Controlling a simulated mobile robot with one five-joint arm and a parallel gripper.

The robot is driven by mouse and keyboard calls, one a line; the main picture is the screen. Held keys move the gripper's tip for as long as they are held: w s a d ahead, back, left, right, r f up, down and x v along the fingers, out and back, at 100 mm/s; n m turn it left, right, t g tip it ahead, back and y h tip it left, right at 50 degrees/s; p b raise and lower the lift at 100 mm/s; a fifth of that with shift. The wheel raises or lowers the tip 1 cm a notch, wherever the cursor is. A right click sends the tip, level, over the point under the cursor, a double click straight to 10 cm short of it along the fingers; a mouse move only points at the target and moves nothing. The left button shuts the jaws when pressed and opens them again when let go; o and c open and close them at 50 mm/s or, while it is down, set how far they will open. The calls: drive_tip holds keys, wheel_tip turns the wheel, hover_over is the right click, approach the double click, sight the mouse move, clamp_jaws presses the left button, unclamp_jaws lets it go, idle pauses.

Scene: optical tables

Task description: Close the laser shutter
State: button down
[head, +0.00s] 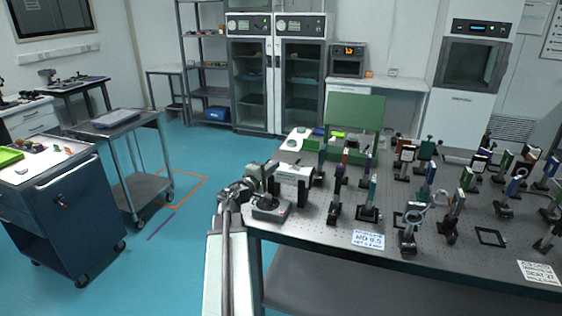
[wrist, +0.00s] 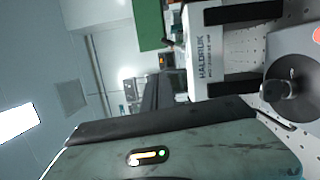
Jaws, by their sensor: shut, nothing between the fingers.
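The laser is a white box (head: 293,172) with dark ends at the near left corner of the optical table. In the wrist view its white face (wrist: 208,45) reads HALDRUK and appears turned sideways. A dark grey base with a red button (head: 270,211) stands in front of it. In the wrist view this base (wrist: 297,72) is at the right edge, with a black knob near it. My gripper (head: 249,183) is shut and empty, at the left of the laser and base. Contact cannot be told. I cannot make out the shutter or its position.
Many optic mounts (head: 408,235) crowd the optical table (head: 330,225) to the right of the laser. A green panel (head: 356,112) stands behind. A blue cabinet (head: 65,220) and a grey cart (head: 140,185) are at left.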

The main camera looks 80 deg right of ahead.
drive_tip(key=v, duration=0.3)
drive_tip(key=shift+w+a+r, duration=0.15)
drive_tip(key=shift+w, duration=0.3)
